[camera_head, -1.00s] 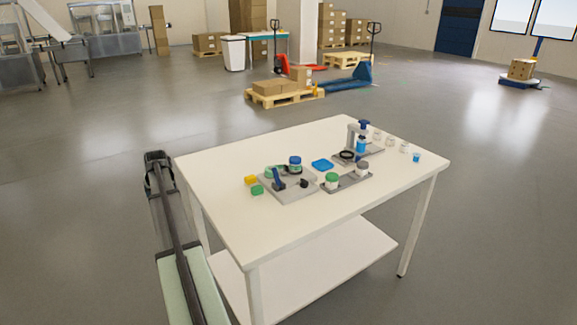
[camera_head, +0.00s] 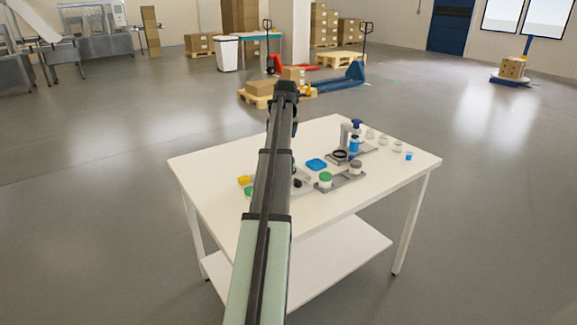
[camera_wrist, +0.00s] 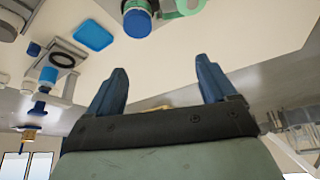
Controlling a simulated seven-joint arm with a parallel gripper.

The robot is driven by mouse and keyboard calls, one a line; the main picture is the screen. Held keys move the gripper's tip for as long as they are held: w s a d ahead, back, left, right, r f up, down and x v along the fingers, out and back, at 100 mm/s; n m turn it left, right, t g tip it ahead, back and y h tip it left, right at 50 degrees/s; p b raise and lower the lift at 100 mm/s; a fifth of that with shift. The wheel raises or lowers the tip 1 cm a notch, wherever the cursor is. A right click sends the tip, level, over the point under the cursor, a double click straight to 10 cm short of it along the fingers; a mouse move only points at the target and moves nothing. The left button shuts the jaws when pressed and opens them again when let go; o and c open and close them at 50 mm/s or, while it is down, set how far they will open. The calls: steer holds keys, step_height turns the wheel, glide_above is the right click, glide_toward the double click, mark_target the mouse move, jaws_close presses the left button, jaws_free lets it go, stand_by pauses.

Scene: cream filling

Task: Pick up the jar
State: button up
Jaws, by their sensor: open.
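My gripper (camera_wrist: 161,72) is open and empty in the wrist view, its two blue fingers apart above the table. A jar with a blue lid (camera_wrist: 138,20) shows at the top of that view, beyond the fingers and not touched. A jar with a green lid (camera_head: 325,181) and one with a grey lid (camera_head: 356,167) stand on a grey tray. I cannot tell which jar the task means.
The white table (camera_head: 210,175) also holds a blue flat piece (camera_head: 316,165), a dispenser stand with a blue bottle (camera_head: 354,143), and a small blue cup (camera_head: 409,156). Yellow and green blocks lie left of my arm. The table's left and front areas are clear.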

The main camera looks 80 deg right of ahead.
steer(key=s+f, duration=0.1)
steer(key=s, duration=0.3)
steer(key=shift+y, duration=0.4)
steer(key=x, duration=1.3)
steer(key=shift+s+d+f, duration=0.1)
steer(key=shift+d+f, duration=0.1)
steer(key=shift+f, duration=0.05)
steer(key=shift+c, duration=0.2)
steer(key=c, duration=1.1)
steer(key=shift+c, duration=0.2)
steer(key=shift+r, duration=0.15)
